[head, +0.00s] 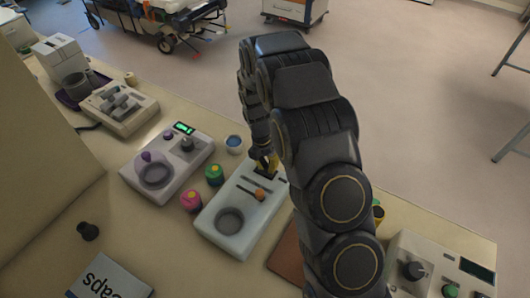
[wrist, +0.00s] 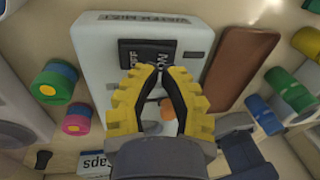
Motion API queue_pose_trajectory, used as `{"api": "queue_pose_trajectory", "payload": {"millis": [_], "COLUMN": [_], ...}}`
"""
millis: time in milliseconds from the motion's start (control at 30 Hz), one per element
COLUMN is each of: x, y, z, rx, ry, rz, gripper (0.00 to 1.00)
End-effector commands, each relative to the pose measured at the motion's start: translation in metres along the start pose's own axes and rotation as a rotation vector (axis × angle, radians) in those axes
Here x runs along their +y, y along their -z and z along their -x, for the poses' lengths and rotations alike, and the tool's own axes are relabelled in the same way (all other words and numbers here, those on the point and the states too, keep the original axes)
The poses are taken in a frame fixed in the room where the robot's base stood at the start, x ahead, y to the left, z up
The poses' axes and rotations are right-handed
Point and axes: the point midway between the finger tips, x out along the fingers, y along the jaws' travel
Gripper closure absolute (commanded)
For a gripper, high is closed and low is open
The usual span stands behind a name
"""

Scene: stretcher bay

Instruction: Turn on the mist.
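A white box-shaped device (head: 215,222) stands on the counter under my arm. On it are a dark switch plate (wrist: 145,56), an orange knob on a slider (head: 260,193) and a round grey dish (head: 230,221). The plate carries white lettering, partly covered by my fingers; the label strip (wrist: 143,19) at the device's edge is too blurred to read surely. My gripper (head: 266,163) has yellow fingers and is over the switch plate. Contact with the plate cannot be told.
Pink (head: 191,201) and green (head: 214,175) jars stand left of the device, and a blue-topped jar (head: 234,144) behind. Another device with a green display (head: 184,128) is further left. A brown pad (head: 287,256) lies to the right, before a white dial unit (head: 430,262).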

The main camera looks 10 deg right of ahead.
Motion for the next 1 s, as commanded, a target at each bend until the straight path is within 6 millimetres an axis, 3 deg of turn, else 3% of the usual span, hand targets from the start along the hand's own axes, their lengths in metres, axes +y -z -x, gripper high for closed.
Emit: {"api": "queue_pose_trajectory", "payload": {"millis": [467,767,1000], "x": [0.000,-0.004,-0.003], "y": [-0.001,0.001,0.000], "z": [-0.007,-0.018,-0.018], "rx": [-0.001,0.006,0.003], "ry": [-0.003,-0.131,-0.119], "rz": [-0.001,-0.004,-0.001], "gripper": [1.00,1.00,1.00]}}
